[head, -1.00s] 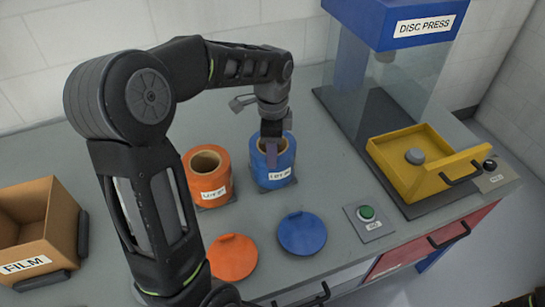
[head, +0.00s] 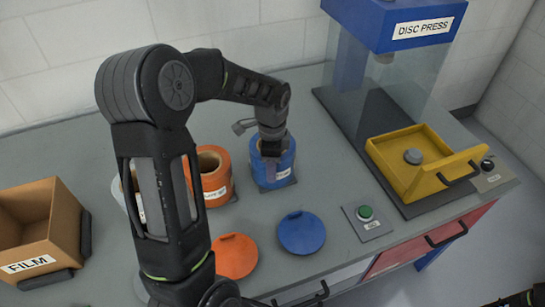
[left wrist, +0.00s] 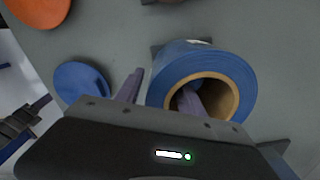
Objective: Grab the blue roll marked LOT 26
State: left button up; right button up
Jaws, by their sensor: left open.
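The blue roll (head: 262,177) stands upright on a dark pad at the middle of the bench; its label is too small to read surely. It also shows in the left wrist view (left wrist: 232,66) with its tan hollow core. My left gripper (head: 272,160) is open and low at the roll, fingers pointing down. In the left wrist view the gripper (left wrist: 160,95) has one finger over the core opening and the other outside the roll's left side, with the wall between them. Whether the fingers touch it cannot be told.
An orange roll (head: 215,185) stands close left of the blue one, and a white roll (head: 119,191) is partly behind my arm. Orange (head: 235,256) and blue (head: 302,233) discs lie in front. The FILM box (head: 55,225) is left; the disc press (head: 395,30) and yellow drawer (head: 412,190) are right.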

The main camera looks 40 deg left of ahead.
pick_arm(q)
jog(key=shift+c, duration=0.3)
grip_shut()
dwell(0.5)
jog(key=shift+w+r, duration=0.1)
dwell(0.9)
